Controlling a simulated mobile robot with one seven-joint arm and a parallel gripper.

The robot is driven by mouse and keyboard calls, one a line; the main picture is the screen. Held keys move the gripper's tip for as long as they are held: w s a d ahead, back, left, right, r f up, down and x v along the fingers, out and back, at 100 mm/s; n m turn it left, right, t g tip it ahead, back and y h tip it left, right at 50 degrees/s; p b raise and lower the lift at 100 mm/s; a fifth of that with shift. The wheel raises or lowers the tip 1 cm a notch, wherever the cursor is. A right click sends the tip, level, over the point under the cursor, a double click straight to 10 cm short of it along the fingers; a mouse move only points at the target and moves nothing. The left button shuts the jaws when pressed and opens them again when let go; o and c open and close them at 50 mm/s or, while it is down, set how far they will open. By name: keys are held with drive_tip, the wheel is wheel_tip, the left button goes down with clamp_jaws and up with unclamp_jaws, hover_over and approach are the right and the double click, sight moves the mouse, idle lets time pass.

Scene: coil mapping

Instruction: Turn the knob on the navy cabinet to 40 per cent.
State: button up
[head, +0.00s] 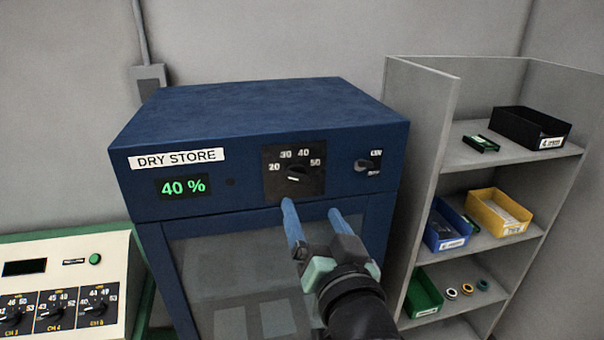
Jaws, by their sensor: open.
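The navy cabinet (240,104) is labelled DRY STORE and stands in the middle of the head view. Its green display (184,187) reads 40 %. The black knob (299,173) sits on a dark dial plate marked 20, 30, 40 and 50. A short pale mark shows on the knob's lower left; which number the knob points to is hard to tell. My gripper (311,208) is open, with two blue fingers pointing at the cabinet just below the dial plate. Nothing is between the fingers, and they appear clear of the knob.
A smaller switch (367,166) is right of the dial. The cabinet's glazed door (215,255) is below, partly behind my gripper. A grey shelf unit (420,110) with several bins stands close on the right. A cream control panel (75,262) with several knobs is at lower left.

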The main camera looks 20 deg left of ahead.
sight(298, 180)
drive_tip(key=p+x, duration=0.3)
drive_tip(key=x, duration=0.6)
drive_tip(key=shift+w+a, duration=0.15)
drive_tip(key=shift+c, duration=0.3)
clamp_jaws()
